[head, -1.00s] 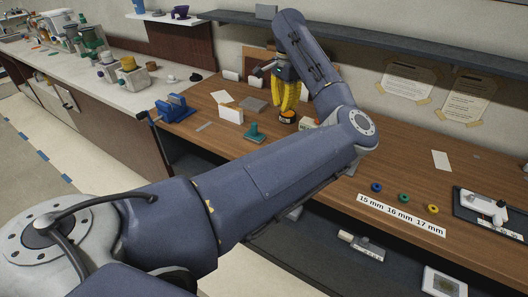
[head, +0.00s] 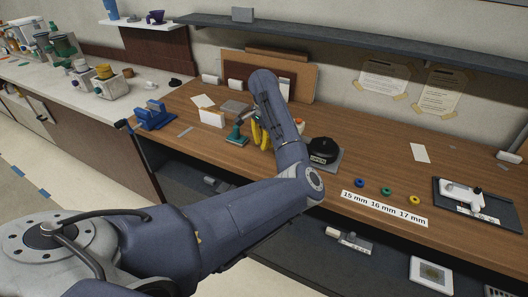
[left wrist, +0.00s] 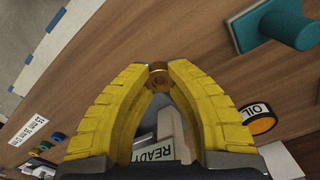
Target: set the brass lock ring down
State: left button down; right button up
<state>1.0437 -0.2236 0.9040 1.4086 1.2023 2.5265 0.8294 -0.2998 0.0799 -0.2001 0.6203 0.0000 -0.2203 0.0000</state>
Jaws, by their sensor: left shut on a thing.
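My left gripper (head: 258,134) hangs low over the wooden bench, its yellow fingers partly hidden behind my forearm in the head view. In the left wrist view its fingertips (left wrist: 158,74) are closed on a small brass lock ring (left wrist: 157,80). The ring is held between the tips, above bare wood; I cannot tell the height of the gap, or whether it touches. The ring cannot be made out in the head view. My right gripper is in neither view.
A teal stamp-like block (left wrist: 278,28) and an orange OIL container (left wrist: 260,126) stand close to the fingers. A READY label (left wrist: 155,155) shows between them. A black round device (head: 321,149) and coloured rings (head: 387,191) lie to the right.

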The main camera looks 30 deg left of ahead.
aim_at(264, 156)
pick_arm(q)
jog(key=shift+f, duration=2.15)
jog(key=shift+f, duration=0.1)
jog(key=c, duration=1.3)
grip_release()
jog(key=shift+c, duration=0.2)
notch_tip(264, 156, up, 12)
